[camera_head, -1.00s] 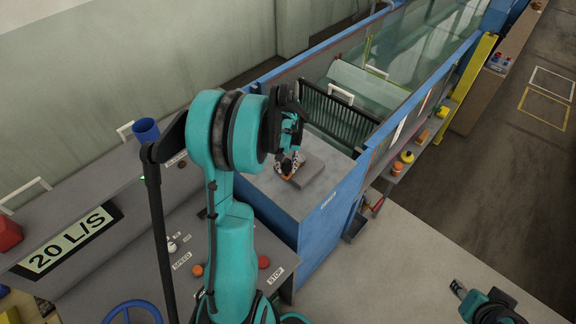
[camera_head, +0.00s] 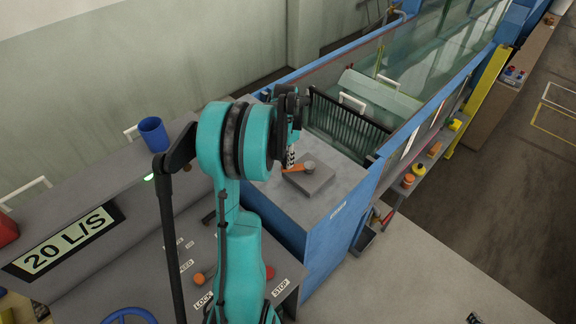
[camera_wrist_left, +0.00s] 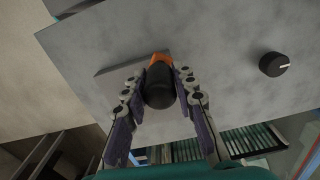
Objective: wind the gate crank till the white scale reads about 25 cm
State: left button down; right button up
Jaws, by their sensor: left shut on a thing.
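The orange gate crank (camera_head: 296,186) sits on a grey plate (camera_head: 319,183) on top of the blue-sided cabinet. Its round grey hub (camera_head: 309,167) shows. My left gripper (camera_head: 290,158) is at the crank's handle end. In the left wrist view its fingers (camera_wrist_left: 160,92) close around the black handle (camera_wrist_left: 160,86), with the orange crank arm (camera_wrist_left: 160,61) beyond it. The handle is mostly hidden in the head view. I cannot make out a readable white scale. A small dark tip at the lower right edge (camera_head: 474,318) appears to be my right gripper; its jaws are unclear.
The glass flume with a black grille (camera_head: 346,122) runs behind the cabinet. A blue cup (camera_head: 154,134) stands on the console by the "20 L/S" display (camera_head: 66,240). A side shelf holds orange and yellow items (camera_head: 408,181).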

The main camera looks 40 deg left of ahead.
pick_arm(q)
jog(key=m, duration=0.1)
jog(key=w+a+m, duration=0.1)
jog(key=shift+w+a+f+m+b, duration=0.1)
jog(key=shift+w+a+m+b, duration=0.2)
jog(key=shift+b, duration=0.1)
jog(key=shift+w+a+m+b, duration=0.2)
jog(key=shift+w+a+m, duration=0.05)
jog(key=shift+w+m, duration=0.25)
jog(key=shift+w+a+m+b, duration=0.2)
jog(key=shift+w+a+m, duration=0.05)
jog(key=shift+w+m, duration=0.25)
jog(key=shift+w, duration=0.15)
jog(key=c, duration=1.2)
grip_release()
notch_tip(320, 180, up, 12)
